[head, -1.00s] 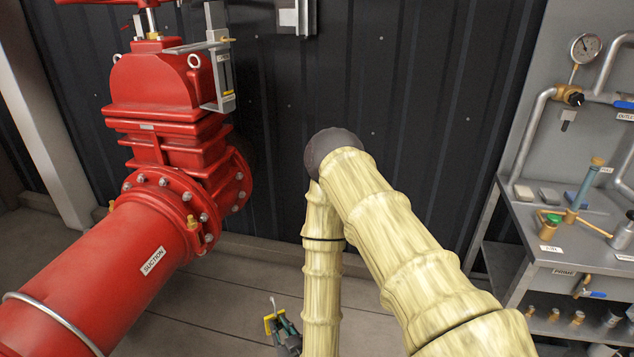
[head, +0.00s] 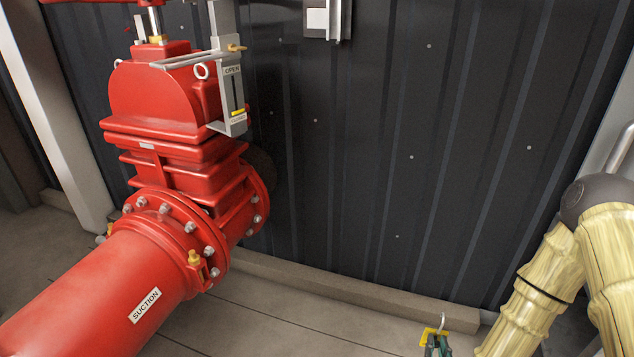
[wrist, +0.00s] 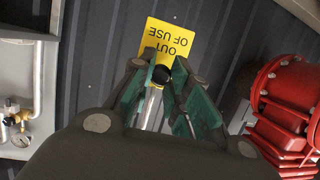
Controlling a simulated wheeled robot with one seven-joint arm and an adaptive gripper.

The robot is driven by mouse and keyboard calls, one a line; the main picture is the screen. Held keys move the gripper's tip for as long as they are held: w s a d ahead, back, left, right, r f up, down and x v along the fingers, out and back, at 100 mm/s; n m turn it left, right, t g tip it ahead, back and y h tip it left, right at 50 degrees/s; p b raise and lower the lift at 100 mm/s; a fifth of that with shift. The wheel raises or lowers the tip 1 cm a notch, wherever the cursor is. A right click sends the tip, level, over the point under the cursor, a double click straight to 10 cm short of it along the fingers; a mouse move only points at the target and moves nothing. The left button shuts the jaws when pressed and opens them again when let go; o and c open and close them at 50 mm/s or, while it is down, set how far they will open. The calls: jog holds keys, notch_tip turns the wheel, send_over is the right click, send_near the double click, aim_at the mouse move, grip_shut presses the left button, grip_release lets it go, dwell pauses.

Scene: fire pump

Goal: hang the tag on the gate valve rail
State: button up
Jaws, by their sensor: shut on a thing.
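The yellow tag (wrist: 168,42) reads "OUT OF USE", upside down in the wrist view. My gripper (wrist: 160,78) is shut on the tag by its edge, beside a dark round knob and a metal rod. In the head view my gripper (head: 437,345) is low at the bottom edge, with part of the yellow tag (head: 432,333) and a thin pale hook (head: 441,321) above it. The red gate valve (head: 165,95) stands at left, well apart from the tag. A grey slotted bracket (head: 230,90) marked "OPEN" is on its right side, with a bar (head: 188,60) across.
A red suction pipe (head: 95,300) runs to the lower left. A dark corrugated wall (head: 380,130) stands behind, with a small metal fitting (head: 325,18). Floor between valve and arm is clear. A gauge panel (wrist: 25,80) shows at the left of the wrist view.

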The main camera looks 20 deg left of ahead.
jog(key=w+a+r+n+g+y+p, duration=0.1)
jog(key=w+a+r+n+y, duration=0.1)
jog(key=w+a+r, duration=0.5)
jog(key=w+a+r+n+g+y, duration=0.1)
jog(key=w+a+r+n+y, duration=0.15)
jog(key=a+r, duration=0.75)
jog(key=w+a+r+n+y+p, duration=0.1)
jog(key=w+a+r+n+y, duration=0.15)
jog(key=w+a+r, duration=0.45)
jog(key=s+a+r+n+g+y, duration=0.2)
jog(key=s+a+r, duration=0.2)
jog(key=a+r, duration=0.6)
jog(key=s+a+r+n+g+y, duration=0.25)
jog(key=s+a+r, duration=0.2)
jog(key=r, duration=0.85)
jog(key=s+a+r+n+g+y, duration=0.1)
jog(key=s+a+r+n+g, duration=0.15)
jog(key=a+r, duration=0.8)
jog(key=r+x, duration=0.1)
jog(key=x, duration=0.5)
jog(key=shift+a+m+p, duration=0.4)
jog(key=shift+a+p, duration=0.05)
jog(key=shift+a, duration=0.1)
jog(key=shift+w+f, duration=0.1)
jog(key=shift+w, duration=0.05)
